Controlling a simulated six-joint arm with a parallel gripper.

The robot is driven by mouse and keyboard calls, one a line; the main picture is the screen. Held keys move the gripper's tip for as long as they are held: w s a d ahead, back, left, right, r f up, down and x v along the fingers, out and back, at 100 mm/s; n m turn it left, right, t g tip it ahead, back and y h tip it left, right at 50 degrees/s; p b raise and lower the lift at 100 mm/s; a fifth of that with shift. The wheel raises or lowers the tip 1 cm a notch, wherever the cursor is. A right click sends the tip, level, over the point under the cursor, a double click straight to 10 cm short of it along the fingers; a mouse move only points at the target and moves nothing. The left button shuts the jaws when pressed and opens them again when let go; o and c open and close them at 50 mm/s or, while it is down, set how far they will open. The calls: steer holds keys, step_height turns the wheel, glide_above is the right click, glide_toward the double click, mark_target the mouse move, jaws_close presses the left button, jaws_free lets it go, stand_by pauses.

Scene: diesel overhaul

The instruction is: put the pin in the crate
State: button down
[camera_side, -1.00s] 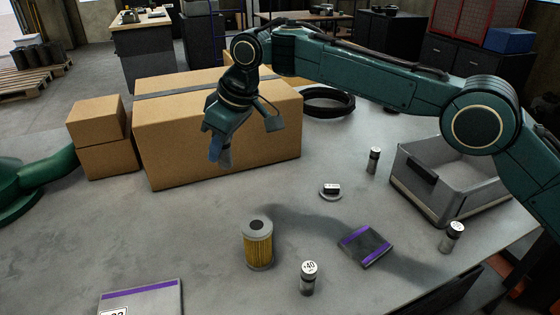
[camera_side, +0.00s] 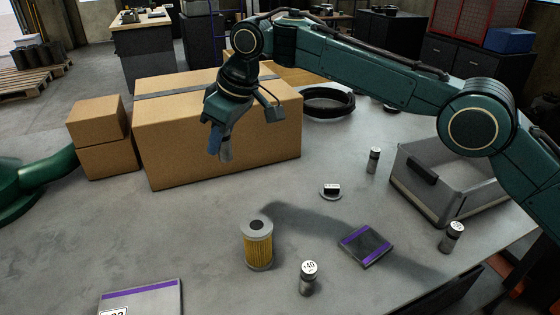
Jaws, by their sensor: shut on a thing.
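My gripper (camera_side: 219,148) is shut, pointing down in front of the large cardboard box. A small grey thing (camera_side: 226,152) shows between its fingers; it is partly hidden and I cannot tell surely that it is a pin. Several small grey metal cylinders with white tops, pin-like in shape, stand upright on the table: one at the front (camera_side: 308,278), one at the right (camera_side: 452,238) and one left of the crate (camera_side: 374,160). The open grey crate (camera_side: 465,207) stands at the right, well away from my gripper and partly behind my arm.
The large cardboard box (camera_side: 190,145) and two stacked small boxes (camera_side: 98,122) stand at the left. A yellow filter (camera_side: 258,246), a purple-striped flat pack (camera_side: 366,245), a small round part (camera_side: 330,191) and a black ring (camera_side: 328,102) lie around.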

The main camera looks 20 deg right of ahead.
steer(key=w+d+r+m+t+h, duration=0.1)
steer(key=w+d+m, duration=0.1)
steer(key=d, duration=0.6)
steer(key=w+d+r+m+h, duration=0.1)
steer(key=w+d+m, duration=0.2)
steer(key=d, duration=0.5)
steer(key=m+h, duration=0.5)
steer(key=m, duration=0.9)
glide_above(451, 182)
steer(key=s+a, duration=0.1)
steer(key=s, duration=0.1)
steer(key=shift+g, duration=0.4)
steer(key=f, duration=1.5)
steer(key=shift+w+a, duration=0.2)
steer(key=shift+w, duration=0.05)
steer(key=shift+f, duration=2.05)
steer(key=shift+f, duration=0.1)
